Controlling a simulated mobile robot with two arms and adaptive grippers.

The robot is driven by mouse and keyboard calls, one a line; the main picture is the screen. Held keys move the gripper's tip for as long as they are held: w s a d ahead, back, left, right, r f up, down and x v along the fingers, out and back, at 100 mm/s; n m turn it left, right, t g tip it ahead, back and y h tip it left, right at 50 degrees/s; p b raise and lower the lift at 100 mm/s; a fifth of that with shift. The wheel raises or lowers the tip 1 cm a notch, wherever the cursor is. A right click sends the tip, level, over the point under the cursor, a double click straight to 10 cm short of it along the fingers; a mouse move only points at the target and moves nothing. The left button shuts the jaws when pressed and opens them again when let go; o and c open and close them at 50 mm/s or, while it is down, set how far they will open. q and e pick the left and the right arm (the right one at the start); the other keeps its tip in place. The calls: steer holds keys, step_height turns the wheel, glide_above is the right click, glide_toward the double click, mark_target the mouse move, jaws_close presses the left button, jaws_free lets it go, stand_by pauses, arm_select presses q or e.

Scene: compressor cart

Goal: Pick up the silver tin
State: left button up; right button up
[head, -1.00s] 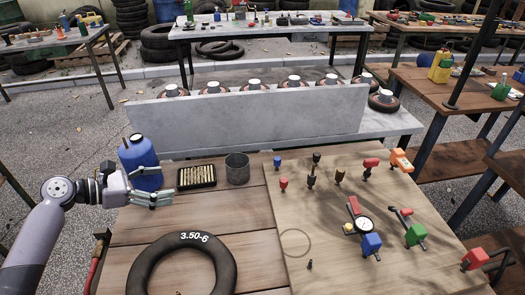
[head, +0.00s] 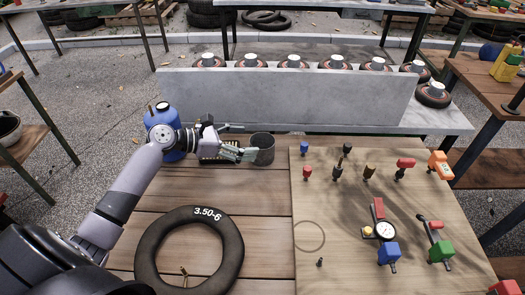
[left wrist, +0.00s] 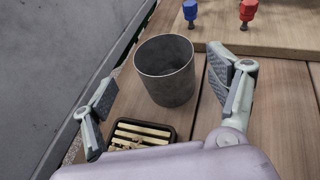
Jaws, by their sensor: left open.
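The silver tin (head: 262,148) is an open, empty-looking grey metal cup standing upright on the wooden table, left of the light board. My left gripper (head: 246,147) is just left of it in the head view, with its fingers pointing toward it. In the left wrist view the tin (left wrist: 166,72) stands ahead, between the lines of the two spread fingers. The left gripper (left wrist: 168,98) is open and holds nothing. It cannot be told whether a finger touches the tin. My right gripper is not in view.
A black tray of brass-coloured pieces (left wrist: 143,133) lies under the left gripper. A blue canister (head: 158,118) stands behind the arm. A black tyre (head: 190,212) lies in front. The board (head: 345,245) with several coloured tools is at right; a grey wall (head: 290,98) runs behind.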

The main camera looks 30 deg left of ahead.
mark_target(272, 141)
arm_select(q)
steer(key=x, duration=0.5)
steer(key=shift+s+d+r, duration=0.1)
steer(key=shift+d+r, duration=0.1)
steer(key=shift+r, duration=0.15)
steer(key=shift+w+d+f, duration=0.2)
steer(key=shift+w, duration=0.05)
steer(key=c, duration=1.1)
steer(key=shift+r, duration=0.15)
